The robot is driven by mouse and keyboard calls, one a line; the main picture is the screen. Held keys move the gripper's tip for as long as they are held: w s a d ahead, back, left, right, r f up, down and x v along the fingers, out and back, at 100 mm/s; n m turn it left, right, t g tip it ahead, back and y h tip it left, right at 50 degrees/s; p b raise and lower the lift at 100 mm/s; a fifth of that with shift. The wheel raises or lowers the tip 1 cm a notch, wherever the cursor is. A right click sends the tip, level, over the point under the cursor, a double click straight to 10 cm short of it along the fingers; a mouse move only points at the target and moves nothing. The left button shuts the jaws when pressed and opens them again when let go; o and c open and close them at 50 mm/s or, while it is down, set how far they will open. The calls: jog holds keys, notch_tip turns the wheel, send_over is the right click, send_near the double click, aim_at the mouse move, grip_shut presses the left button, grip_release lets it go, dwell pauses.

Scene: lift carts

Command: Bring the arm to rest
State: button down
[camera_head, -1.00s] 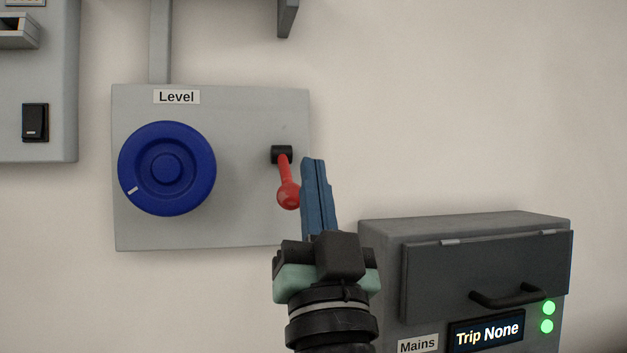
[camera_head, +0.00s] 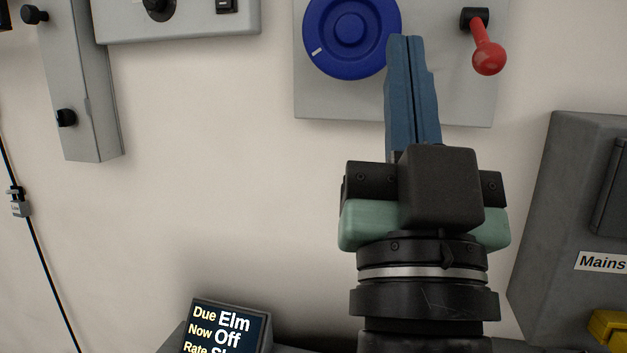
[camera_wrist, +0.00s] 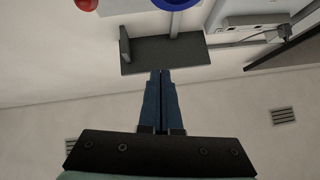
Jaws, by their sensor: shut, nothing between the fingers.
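My gripper (camera_head: 405,40) is in the middle of the head view, its blue fingers pointing up and closed together with nothing between them. Its tips overlap the right edge of the blue dial (camera_head: 350,35) in the picture; I cannot tell the distance between them. The red lever (camera_head: 488,56) hangs down on the right of the same grey panel (camera_head: 345,104), clear of the fingers. In the wrist view the shut fingers (camera_wrist: 161,75) point at a dark grey shelf-like plate (camera_wrist: 180,52).
A grey box labelled Mains (camera_head: 560,200) stands at the right, with a yellow part (camera_head: 608,328) below. A small display (camera_head: 228,326) reads Due Elm, Now Off. A grey housing with black knobs (camera_head: 80,90) and a cable (camera_head: 45,260) are at the left. The wall between is bare.

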jog(key=s+a+r+n+y, duration=0.3)
jog(key=s+a+r+y, duration=0.1)
jog(key=a, duration=0.4)
notch_tip(320, 180, up, 11)
jog(key=p, duration=1.2)
jog(key=shift+w+d, duration=0.15)
jog(key=shift+d, duration=0.2)
